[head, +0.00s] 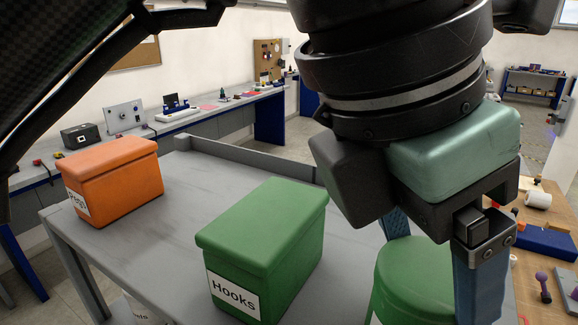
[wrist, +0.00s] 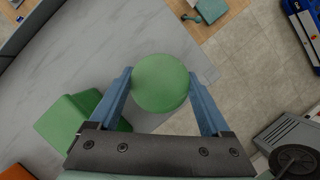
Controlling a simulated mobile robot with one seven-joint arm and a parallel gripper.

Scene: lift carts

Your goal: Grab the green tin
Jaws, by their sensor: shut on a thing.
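The green tin (head: 412,278) is round with a flat lid, at the lower right of the head view, partly hidden behind my near finger. In the wrist view the tin (wrist: 160,84) sits between the two blue fingers of my gripper (wrist: 160,76). My gripper (head: 432,268) is shut on it, one finger on each side. The tin's base is out of sight, so I cannot tell whether it touches the cart.
A green lidded box labelled "Hooks" (head: 262,250) stands left of the tin on the grey cart (head: 185,232). An orange lidded box (head: 112,182) stands farther left. A wooden bench (head: 540,275) with small items is at right. Grey top between the boxes is clear.

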